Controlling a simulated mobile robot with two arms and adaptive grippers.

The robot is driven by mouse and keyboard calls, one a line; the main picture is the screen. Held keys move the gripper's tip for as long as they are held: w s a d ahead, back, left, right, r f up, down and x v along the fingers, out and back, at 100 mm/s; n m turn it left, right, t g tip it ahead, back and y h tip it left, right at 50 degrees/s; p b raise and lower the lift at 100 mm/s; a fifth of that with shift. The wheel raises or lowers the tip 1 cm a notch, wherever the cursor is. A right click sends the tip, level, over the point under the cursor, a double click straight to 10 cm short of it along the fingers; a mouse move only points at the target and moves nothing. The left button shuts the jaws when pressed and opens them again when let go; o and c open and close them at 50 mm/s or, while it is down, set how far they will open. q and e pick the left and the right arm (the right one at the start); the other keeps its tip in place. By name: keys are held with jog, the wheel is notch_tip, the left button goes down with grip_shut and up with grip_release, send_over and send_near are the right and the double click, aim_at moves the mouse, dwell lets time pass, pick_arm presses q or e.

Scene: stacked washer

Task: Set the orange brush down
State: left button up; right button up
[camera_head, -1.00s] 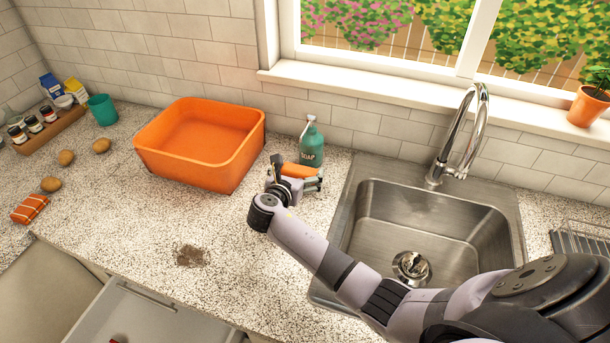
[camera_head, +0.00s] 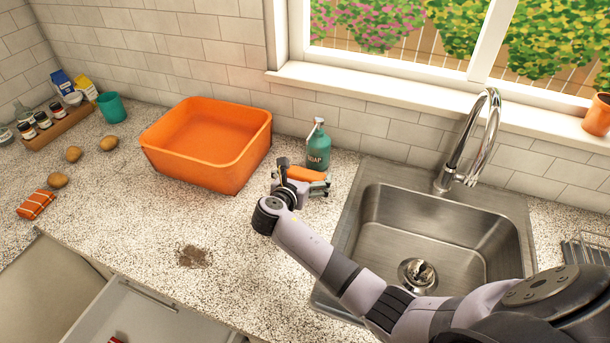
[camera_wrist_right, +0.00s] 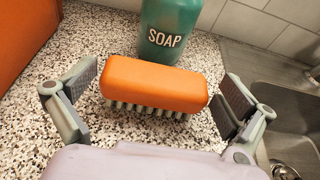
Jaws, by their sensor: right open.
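The orange brush (camera_wrist_right: 155,84) lies bristles down on the speckled counter, in front of the green soap bottle (camera_wrist_right: 170,32). In the head view the brush (camera_head: 305,174) shows partly behind my right gripper (camera_head: 303,182). In the right wrist view my right gripper (camera_wrist_right: 148,108) is open, with one finger off each end of the brush and a gap on both sides. My left gripper is not in view.
An orange basin (camera_head: 205,145) stands to the left of the brush, and the steel sink (camera_head: 435,235) is to the right. The soap bottle stands close behind the brush. A dark stain (camera_head: 194,257) marks the open counter in front.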

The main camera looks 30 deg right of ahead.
jog(key=b+v, duration=0.1)
jog(key=v, duration=1.1)
jog(key=shift+r, duration=0.15)
